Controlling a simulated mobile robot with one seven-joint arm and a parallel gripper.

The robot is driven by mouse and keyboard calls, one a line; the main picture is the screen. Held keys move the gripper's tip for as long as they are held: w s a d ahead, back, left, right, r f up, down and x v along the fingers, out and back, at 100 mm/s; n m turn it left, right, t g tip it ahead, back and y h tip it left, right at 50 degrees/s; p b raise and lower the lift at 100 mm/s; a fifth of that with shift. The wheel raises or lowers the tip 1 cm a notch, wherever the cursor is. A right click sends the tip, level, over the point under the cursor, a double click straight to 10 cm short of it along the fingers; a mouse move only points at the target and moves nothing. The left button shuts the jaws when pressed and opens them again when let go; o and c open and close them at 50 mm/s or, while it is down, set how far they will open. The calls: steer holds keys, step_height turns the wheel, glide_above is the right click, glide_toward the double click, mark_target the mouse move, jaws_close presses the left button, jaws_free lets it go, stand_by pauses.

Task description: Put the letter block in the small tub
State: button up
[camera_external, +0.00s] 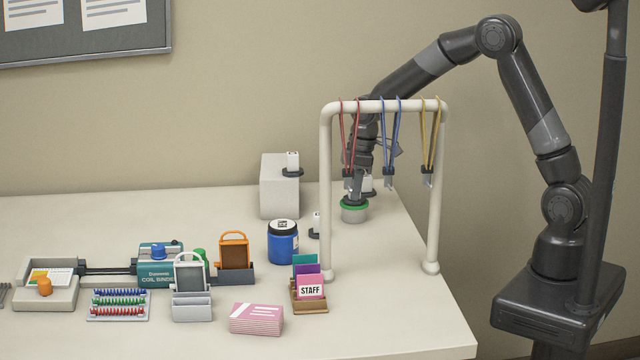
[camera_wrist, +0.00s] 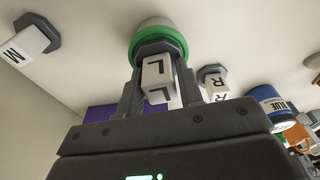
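The letter block marked L (camera_wrist: 158,76), white on a dark octagonal base, sits between the fingers of my gripper (camera_wrist: 160,88), which looks shut on it. Beyond it in the wrist view is the small tub with a green rim (camera_wrist: 178,43). The block's base overlaps the tub's mouth; I cannot tell if it is inside or just above. In the external view the tub (camera_external: 354,214) stands at the table's back, with my gripper (camera_external: 356,193) pointing down right over it. The held block is hard to make out there.
A white pipe frame (camera_external: 327,200) with hanging lanyards stands in front of my arm. Other letter blocks, R (camera_wrist: 214,82) and one on the left (camera_wrist: 25,42), stand near the tub. A blue jar (camera_external: 283,245) and a grey riser box (camera_external: 278,195) are to the left.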

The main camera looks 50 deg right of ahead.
steer(key=o, duration=0.3)
step_height(320, 180, up, 11)
steer(key=s+d, duration=0.1)
steer(key=s+d+r+m+t, duration=0.1)
steer(key=s+d+r+m, duration=0.15)
steer(key=s+r, duration=0.5)
steer(key=s+d+m+t, duration=0.1)
steer(key=s+d+m, duration=0.1)
steer(key=s, duration=0.5)
steer(key=s+d+m+t, duration=0.1)
steer(key=s+d+m, duration=0.1)
steer(key=s, duration=0.6)
steer(key=s+d+m+t+h, duration=0.1)
steer(key=s+d+m, duration=0.1)
steer(key=s, duration=0.6)
steer(key=shift+s+d+r+m, duration=0.15)
steer(key=shift+d+m, duration=0.05)
steer(key=shift+m, duration=0.05)
